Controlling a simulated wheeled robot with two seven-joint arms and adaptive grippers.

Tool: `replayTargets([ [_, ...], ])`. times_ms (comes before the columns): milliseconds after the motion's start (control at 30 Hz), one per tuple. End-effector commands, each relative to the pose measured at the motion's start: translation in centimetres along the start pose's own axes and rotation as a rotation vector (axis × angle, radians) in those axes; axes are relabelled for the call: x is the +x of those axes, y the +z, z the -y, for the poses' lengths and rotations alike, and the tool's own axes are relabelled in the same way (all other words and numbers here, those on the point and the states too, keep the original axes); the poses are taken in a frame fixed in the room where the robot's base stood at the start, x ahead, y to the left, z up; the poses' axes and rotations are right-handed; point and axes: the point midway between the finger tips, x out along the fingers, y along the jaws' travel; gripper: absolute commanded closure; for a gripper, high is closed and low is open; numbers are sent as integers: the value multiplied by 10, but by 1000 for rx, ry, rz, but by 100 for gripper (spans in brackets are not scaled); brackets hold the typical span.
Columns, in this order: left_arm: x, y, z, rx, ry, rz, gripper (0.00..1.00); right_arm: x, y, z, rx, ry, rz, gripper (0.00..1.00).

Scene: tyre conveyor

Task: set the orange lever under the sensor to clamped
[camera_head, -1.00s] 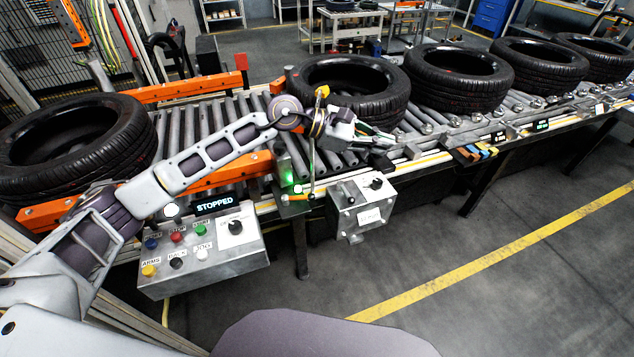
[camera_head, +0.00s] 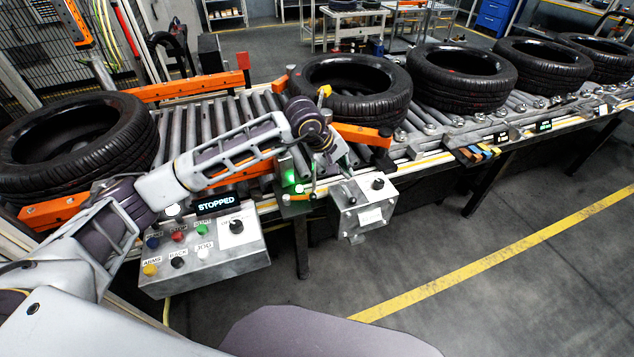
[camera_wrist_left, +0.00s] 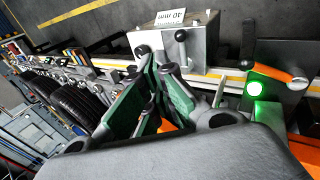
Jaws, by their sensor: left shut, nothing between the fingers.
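The orange lever (camera_head: 302,196) sits on a small bracket below the green light (camera_head: 291,176), at the front edge of the conveyor. In the left wrist view the lever (camera_wrist_left: 278,69) shows at the right, with a dark end, above the lit green light (camera_wrist_left: 254,88). My left gripper (camera_head: 347,168) is to the right of the lever, near the conveyor's front rail and just above a grey box. In the left wrist view its fingers (camera_wrist_left: 158,62) are shut and empty, apart from the lever. My right gripper is not in view.
The grey box (camera_head: 364,218) with black knobs hangs beside the lever; it also shows in the wrist view (camera_wrist_left: 197,42). A control panel (camera_head: 205,262) reading STOPPED is at left. Several tyres (camera_head: 462,82) lie on the rollers. Open floor (camera_head: 440,310) lies in front.

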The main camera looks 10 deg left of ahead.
Motion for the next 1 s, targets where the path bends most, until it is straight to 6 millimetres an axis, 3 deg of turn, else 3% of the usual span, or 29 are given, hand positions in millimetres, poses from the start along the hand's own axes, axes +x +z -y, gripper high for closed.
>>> replayTargets([
  [200, -4, -33, 26, 201, -134, -137, 100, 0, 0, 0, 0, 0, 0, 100],
  [400, -12, -52, 48, 363, -262, -199, 100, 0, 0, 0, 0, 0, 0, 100],
  [700, -20, -57, 71, 572, -398, -164, 100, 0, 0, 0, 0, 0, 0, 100],
  [1000, -20, -57, 72, 676, -412, -141, 100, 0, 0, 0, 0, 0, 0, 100],
])
